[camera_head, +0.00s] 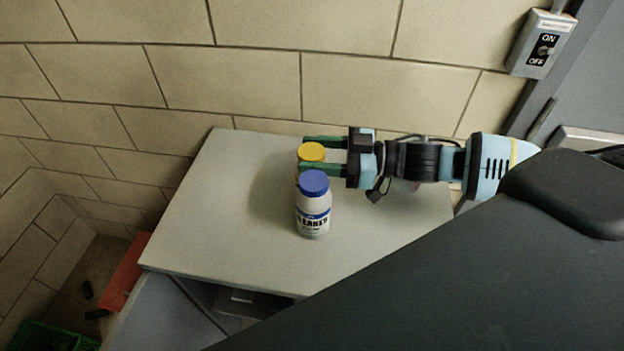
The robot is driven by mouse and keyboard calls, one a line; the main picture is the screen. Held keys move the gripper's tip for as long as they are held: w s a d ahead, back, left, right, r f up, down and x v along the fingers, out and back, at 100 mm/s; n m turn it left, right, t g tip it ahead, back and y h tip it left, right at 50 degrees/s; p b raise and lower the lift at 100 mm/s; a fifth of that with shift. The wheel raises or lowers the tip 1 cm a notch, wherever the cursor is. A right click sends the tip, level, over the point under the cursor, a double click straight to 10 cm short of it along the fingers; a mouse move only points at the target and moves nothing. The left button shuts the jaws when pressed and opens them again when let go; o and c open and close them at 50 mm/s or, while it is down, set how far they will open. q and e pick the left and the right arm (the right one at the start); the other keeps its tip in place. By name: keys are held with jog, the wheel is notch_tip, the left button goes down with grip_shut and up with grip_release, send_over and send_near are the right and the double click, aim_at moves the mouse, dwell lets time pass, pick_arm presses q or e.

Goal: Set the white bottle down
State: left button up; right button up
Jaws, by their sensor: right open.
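A white bottle (313,214) with a blue cap and a dark-lettered label stands upright on the pale tabletop (220,200). Just behind it is a yellow cap (312,152); the body under this cap is mostly hidden by the blue-capped bottle and a finger. My right gripper (322,156) reaches in from the right, its green fingers apart, with the yellow cap between them. The near finger passes just behind the blue cap; I cannot tell whether it touches anything. My left gripper is not in view.
A block wall (250,60) runs behind the table. An ON/OFF switch box (540,45) is at the upper right. A large dark surface covers the lower right. The tabletop left of the bottles is clear. A green crate (50,338) is at the lower left.

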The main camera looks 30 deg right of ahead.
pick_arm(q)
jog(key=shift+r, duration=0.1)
pick_arm(e)
jog(key=shift+w+a, duration=0.25)
jog(key=shift+a, duration=0.2)
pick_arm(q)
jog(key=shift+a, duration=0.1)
pick_arm(e)
jog(key=c, duration=1)
jog(key=shift+o, duration=0.2)
jog(key=shift+r, duration=0.15)
